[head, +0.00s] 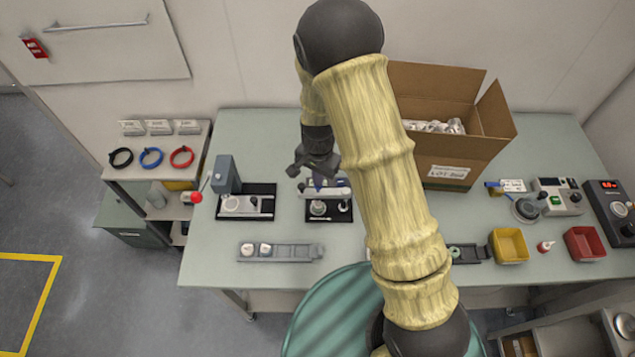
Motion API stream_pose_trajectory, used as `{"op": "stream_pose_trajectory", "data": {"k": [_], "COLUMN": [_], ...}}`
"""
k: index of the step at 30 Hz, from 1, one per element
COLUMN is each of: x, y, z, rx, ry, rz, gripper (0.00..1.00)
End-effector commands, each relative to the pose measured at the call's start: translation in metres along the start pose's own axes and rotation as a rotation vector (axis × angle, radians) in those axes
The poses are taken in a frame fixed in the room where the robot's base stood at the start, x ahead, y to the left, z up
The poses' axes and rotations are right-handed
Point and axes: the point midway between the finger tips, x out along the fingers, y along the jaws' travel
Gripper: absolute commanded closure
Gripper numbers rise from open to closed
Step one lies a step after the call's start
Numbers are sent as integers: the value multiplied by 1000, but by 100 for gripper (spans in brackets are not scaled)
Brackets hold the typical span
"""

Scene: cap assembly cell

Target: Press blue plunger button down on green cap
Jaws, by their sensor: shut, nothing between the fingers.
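My gripper (317,174) is shut and empty, pointing down over a small black-based fixture (342,214) near the middle of the bench. A small dark blue shape shows at the fingertips; I cannot tell whether it is the plunger button or part of the gripper. I cannot make out a green cap under the gripper, nor whether the tips touch anything. A small green ring-like piece (455,252) sits in a dark tray at the right of my arm, which partly hides that tray.
A second fixture (246,204) with a grey-blue column stands at left. A grey tray (290,252) with white-topped pieces lies in front. An open carton (450,150), yellow bin (510,245), red bin (584,244) and control boxes stand at right. My arm hides the bench's middle.

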Motion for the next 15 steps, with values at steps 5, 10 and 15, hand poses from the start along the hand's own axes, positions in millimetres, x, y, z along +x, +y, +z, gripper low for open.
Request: {"op": "stream_pose_trajectory", "data": {"k": [5,10,15], "x": [-11,-25,-39], "y": [0,0,0], "z": [0,0,0], "rx": [0,0,0], "ry": [0,0,1], "rz": [-1,0,0], "gripper": [100,100,100]}}
